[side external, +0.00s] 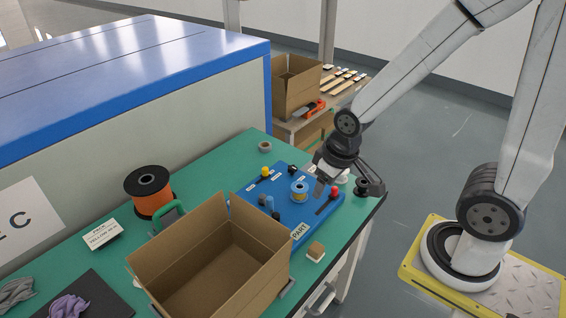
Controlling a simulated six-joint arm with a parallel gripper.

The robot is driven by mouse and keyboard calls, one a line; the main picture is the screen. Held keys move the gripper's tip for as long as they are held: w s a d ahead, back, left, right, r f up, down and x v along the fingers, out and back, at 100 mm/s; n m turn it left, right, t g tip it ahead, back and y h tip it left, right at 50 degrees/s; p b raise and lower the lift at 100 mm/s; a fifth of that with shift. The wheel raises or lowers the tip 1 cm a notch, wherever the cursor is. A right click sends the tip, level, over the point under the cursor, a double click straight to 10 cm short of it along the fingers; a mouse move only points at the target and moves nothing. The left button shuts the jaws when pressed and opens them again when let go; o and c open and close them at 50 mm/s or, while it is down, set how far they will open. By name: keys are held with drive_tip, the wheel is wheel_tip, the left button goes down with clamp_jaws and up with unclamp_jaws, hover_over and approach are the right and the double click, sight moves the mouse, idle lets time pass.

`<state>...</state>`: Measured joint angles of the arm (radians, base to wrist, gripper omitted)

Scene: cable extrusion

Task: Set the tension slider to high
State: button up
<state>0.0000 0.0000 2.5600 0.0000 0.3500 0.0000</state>
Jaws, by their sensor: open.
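A blue panel (290,222) lies on the green bench top and carries several small controls. A red knob (334,192) sits at the upper right end of a dark slot, and a yellow knob (265,172) sits at the upper end of another slot on the left. The labels are too small to read, so I cannot tell which one is the tension slider. My gripper (346,189) is open, above the panel's right end near the red knob. I cannot make out contact, and nothing shows between its fingers.
An open cardboard box (205,238) stands in front of the panel, partly covering its near side. An orange spool (148,190) stands at the left. A small brown-topped block (315,251) lies near the bench edge.

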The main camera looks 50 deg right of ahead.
drive_tip(key=shift+o, duration=0.2)
drive_tip(key=shift+o, duration=0.5)
drive_tip(key=w+d+f+m+t+y, duration=0.1)
drive_tip(key=w+d+f+m, duration=0.4)
drive_tip(key=w+m, duration=0.3)
drive_tip(key=w+d+f+m+t+y, duration=0.2)
drive_tip(key=w+d+f+m, duration=0.2)
drive_tip(key=w+m, duration=0.5)
drive_tip(key=w+d+f+m+t+y, duration=0.1)
drive_tip(key=w+d+f+m+y, duration=0.1)
drive_tip(key=w+d+f+m, duration=0.3)
drive_tip(key=shift+w+d+f+m+t, duration=0.1)
drive_tip(key=shift+w+d+m, duration=0.35)
drive_tip(key=shift+m, duration=0.6)
drive_tip(key=shift+w+d+f+m+t, duration=0.15)
drive_tip(key=shift+w+m, duration=0.5)
drive_tip(key=shift+m, duration=0.45)
drive_tip(key=shift+w+d+f+m+t, duration=0.1)
drive_tip(key=shift+w+d+m, duration=0.35)
drive_tip(key=shift+m, duration=0.6)
drive_tip(key=shift+w+d+f+m, duration=0.25)
drive_tip(key=shift+w+m, duration=0.1)
drive_tip(key=shift+m, duration=0.15)
